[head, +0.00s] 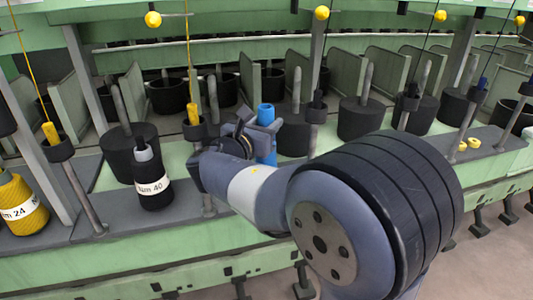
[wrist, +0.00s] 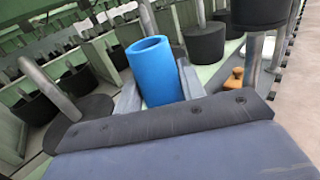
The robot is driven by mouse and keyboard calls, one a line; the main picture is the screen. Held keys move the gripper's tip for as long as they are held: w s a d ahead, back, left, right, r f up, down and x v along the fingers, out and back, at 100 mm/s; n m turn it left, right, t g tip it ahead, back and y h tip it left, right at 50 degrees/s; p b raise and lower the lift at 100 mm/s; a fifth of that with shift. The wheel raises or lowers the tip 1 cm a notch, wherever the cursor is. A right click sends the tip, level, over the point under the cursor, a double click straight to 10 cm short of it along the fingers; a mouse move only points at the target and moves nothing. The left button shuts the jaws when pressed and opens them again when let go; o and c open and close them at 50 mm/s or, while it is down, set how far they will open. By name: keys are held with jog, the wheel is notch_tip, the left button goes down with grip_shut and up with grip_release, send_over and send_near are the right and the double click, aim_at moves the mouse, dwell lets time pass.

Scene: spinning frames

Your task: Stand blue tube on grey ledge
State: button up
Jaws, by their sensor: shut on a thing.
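The blue tube (wrist: 157,75) is a hollow cylinder with its open end facing up. In the wrist view it sits between the two fingers of my gripper (wrist: 157,90), which is shut on it. In the head view the blue tube (head: 266,118) shows just beyond my gripper (head: 250,135), close to upright, with part of it hidden by my wrist. The grey ledge (head: 105,213) runs along the front of the green frame. My arm covers part of the ledge, and I cannot tell whether the tube's lower end touches anything.
A black bobbin labelled "Num 40" (head: 151,180) stands on the ledge left of my gripper. A yellow bobbin (head: 20,205) stands farther left. Slanted metal rods and black cylinders (head: 360,118) stand behind.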

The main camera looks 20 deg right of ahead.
notch_tip(320, 180, down, 6)
jog(key=b, duration=0.2)
jog(key=shift+f+b, duration=0.1)
jog(key=shift+b, duration=0.2)
jog(key=shift+f, duration=0.15)
jog(key=o, duration=1)
jog(key=shift+c, duration=0.2)
jog(key=p+v, duration=0.3)
jog(key=v, duration=0.9)
jog(key=shift+r, duration=0.2)
